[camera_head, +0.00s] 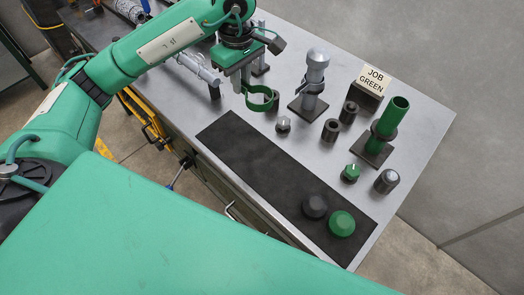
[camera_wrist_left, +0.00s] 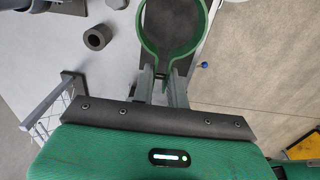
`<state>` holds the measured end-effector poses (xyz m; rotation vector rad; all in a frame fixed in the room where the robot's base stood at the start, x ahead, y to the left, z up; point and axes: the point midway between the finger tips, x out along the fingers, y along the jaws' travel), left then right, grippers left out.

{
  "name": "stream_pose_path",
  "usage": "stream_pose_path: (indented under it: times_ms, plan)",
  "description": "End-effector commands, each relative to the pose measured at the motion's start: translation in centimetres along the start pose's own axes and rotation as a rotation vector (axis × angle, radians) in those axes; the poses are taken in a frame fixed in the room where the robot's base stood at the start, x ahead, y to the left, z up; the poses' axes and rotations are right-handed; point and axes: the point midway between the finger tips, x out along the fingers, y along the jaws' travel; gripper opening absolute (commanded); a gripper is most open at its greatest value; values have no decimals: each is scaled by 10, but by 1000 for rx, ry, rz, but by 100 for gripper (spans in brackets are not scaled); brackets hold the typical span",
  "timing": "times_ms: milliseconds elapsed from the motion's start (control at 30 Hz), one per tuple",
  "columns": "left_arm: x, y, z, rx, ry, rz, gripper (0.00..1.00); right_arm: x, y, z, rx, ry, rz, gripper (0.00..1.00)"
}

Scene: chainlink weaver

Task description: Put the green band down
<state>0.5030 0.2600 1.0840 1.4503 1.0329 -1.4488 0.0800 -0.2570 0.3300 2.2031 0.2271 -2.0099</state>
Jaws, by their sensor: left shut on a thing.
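My left gripper (camera_head: 246,88) is shut on the green band (camera_head: 261,106), an open ring with a gap between two ends. It holds the band above the bench, near the far left end of the black mat (camera_head: 265,165). In the left wrist view the gripper's fingers (camera_wrist_left: 163,80) pinch the ends of the green band (camera_wrist_left: 144,38), and a dark surface shows through the ring. I cannot tell the exact height of the band over the bench. My right gripper is not in view.
A silver post (camera_head: 311,82) stands on a dark base right of the band. A green tube (camera_head: 393,118) stands on another base beside a "JOB GREEN" sign (camera_head: 375,80). Black and green domes (camera_head: 341,223) sit at the mat's near end. The mat's middle is clear.

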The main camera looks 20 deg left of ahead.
Motion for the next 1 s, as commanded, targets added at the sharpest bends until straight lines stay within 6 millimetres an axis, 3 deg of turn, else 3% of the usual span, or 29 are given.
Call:
stream_pose_path:
  times_ms: [267, 700, 1000]
  plan:
    - [45, -1, 1, 1, -4, -5, 0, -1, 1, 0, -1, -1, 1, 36]
    - [136, -2, 1, 1, -2, -4, 0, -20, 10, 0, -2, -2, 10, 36]
    - [162, -2, 0, 2, 0, -4, 0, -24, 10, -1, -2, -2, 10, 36]
